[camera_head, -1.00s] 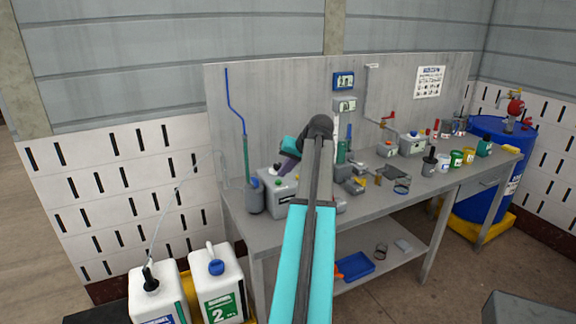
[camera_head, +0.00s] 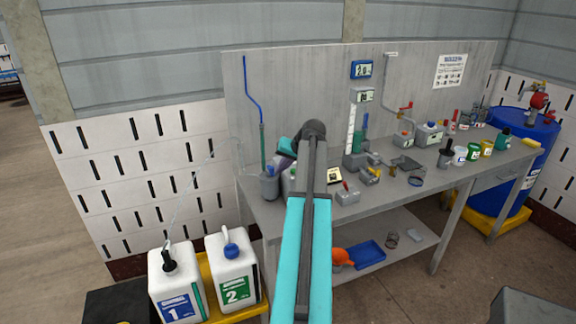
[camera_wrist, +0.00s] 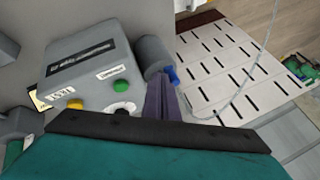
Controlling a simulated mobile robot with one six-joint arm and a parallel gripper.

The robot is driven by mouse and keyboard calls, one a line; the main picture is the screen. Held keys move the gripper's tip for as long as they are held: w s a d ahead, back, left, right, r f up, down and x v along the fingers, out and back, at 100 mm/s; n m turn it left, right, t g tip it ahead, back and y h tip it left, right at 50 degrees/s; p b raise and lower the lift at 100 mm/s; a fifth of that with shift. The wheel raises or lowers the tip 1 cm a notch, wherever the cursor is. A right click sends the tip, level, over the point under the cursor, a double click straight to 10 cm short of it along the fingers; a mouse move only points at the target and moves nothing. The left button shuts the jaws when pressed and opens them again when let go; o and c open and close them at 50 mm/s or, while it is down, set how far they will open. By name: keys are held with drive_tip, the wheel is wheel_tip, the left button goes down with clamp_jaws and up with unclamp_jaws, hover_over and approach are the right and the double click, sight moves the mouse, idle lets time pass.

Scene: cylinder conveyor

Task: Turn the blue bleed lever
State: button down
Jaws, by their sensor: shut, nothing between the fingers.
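A small blue lever (camera_wrist: 172,75) shows in the wrist view on the side of a grey cylinder (camera_wrist: 152,52). In the head view the grey cylinder (camera_head: 269,188) stands at the bench's left end, with a blue part (camera_head: 270,170) on it and a pipe rising behind. My gripper (camera_wrist: 160,84) shows as purple fingers held together, with nothing between them. In the wrist view its tips overlap the cylinder's lower part, just left of the lever. I cannot tell whether they touch. In the head view my arm hides the fingers.
A grey control box (camera_wrist: 88,65) with green and yellow buttons and a black knob stands close left of the fingers in the wrist view. The workbench (camera_head: 262,208) holds several small devices and pots further right.

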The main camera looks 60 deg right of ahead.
drive_tip(key=shift+w+a+m, duration=0.15)
drive_tip(key=shift+a+m, duration=0.1)
drive_tip(key=shift+m, duration=0.05)
idle(0.5)
